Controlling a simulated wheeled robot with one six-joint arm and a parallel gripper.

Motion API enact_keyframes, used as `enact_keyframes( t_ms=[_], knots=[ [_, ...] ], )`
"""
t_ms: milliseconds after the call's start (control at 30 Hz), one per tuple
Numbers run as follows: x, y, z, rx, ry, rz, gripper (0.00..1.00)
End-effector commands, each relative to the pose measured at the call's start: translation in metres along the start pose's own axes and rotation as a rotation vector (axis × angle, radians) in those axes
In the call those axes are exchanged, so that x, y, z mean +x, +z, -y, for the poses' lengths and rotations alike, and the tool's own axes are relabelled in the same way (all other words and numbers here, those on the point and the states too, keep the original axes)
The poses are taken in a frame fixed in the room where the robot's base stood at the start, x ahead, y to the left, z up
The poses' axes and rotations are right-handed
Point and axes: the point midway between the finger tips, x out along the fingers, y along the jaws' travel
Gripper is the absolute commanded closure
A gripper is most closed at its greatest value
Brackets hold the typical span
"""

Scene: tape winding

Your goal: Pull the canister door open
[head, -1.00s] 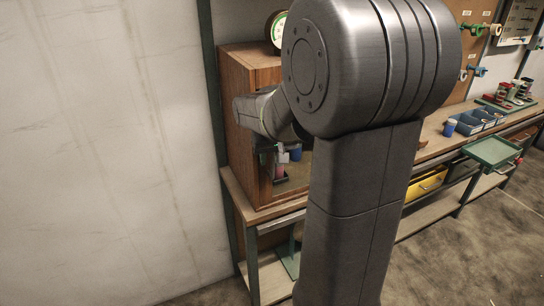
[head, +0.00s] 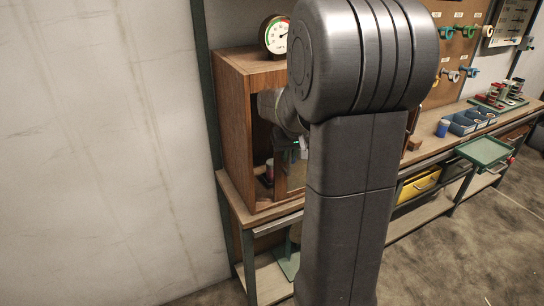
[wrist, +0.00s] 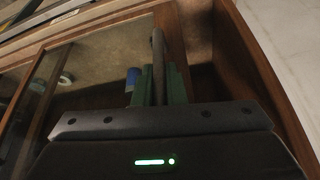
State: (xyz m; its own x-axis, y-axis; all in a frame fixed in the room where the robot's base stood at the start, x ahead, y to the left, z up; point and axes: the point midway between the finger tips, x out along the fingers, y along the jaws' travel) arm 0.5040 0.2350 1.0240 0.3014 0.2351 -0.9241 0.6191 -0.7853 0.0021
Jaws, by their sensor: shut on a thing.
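The canister cabinet (head: 232,115) is a brown wooden box on the workbench. Its glass door (wrist: 105,55) has a wooden frame and stands partly open, with a gap between the frame edge and the cabinet side wall (wrist: 262,75). The dark bar handle (wrist: 157,45) runs up the door in the wrist view. My gripper (wrist: 158,84) is shut on this handle, its green fingers on either side. In the head view my gripper (head: 298,150) is mostly hidden behind my arm. A blue canister (wrist: 132,78) shows through the glass.
A round dial gauge (head: 275,34) stands on top of the cabinet. A white wall (head: 90,150) is on the left. Floor is clear at the right.

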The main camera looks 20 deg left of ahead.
Motion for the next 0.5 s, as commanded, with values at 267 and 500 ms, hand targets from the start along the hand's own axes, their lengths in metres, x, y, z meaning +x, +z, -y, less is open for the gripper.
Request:
enact_keyframes(
  t_ms=[267, 500],
  knots=[
    [0.004, -0.016, -0.087, 0.007, 0.003, -0.001, 1.00],
    [0.009, -0.027, -0.141, 0.004, 0.002, -0.002, 1.00]
  ],
)
